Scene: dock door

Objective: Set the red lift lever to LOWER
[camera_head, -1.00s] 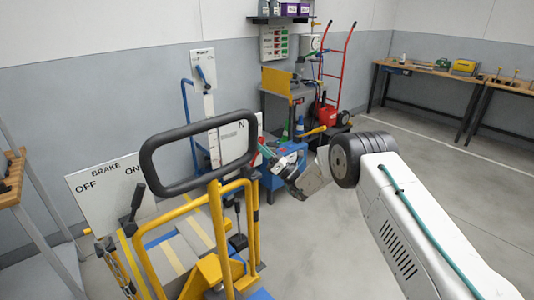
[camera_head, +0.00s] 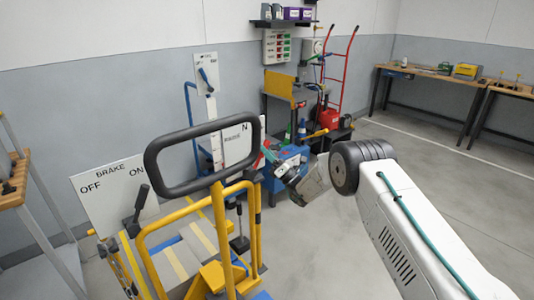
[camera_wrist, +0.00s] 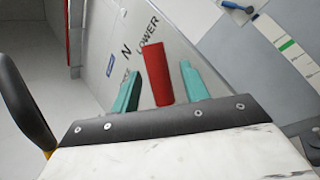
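The red lift lever (camera_wrist: 156,75) stands between the two teal fingers of my gripper (camera_wrist: 160,84) in the wrist view. Gaps show on both sides, so the gripper is open around it, apparently not clamped. Behind is a pale panel (camera_wrist: 108,40) with an N and partly hidden lettering that reads like LOWER. In the head view the panel (camera_head: 236,146) shows N and RAISE, and my gripper (camera_head: 266,154) is at its right edge. The lever there is mostly hidden; only a little red shows beside the fingers.
A black loop handle (camera_head: 161,172) on a yellow frame (camera_head: 255,225) stands close left of my gripper. A BRAKE panel (camera_head: 105,205) with OFF and ON is at left. A blue lever board (camera_head: 204,80), a cart and a red hand truck (camera_head: 334,85) stand behind. Floor at right is clear.

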